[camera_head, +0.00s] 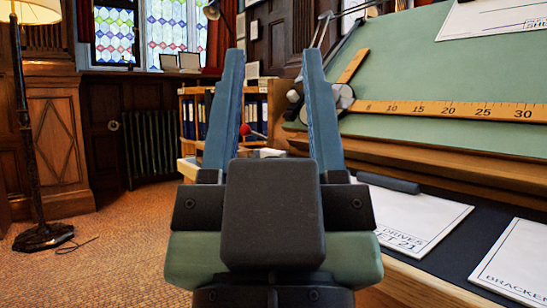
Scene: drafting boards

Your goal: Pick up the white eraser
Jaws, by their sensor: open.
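My gripper (273,60) is in the middle of the camera_head view, with its two blue fingers apart and pointing up and away. Nothing is held between them. I cannot make out the white eraser for certain. A small pale patch shows low between the fingers, at the far end of the desk, but it is too small and too covered to name. A small red ball (245,130) on a thin stem shows near it, just right of the left finger.
A green drafting board (430,60) with a wooden ruler (450,108) tilts up at the right. Below it, the desk holds white sheets (405,218) and a dark cylinder (388,183). A lamp stand (27,130) is at the left. Carpet (110,250) at the left is mostly clear.

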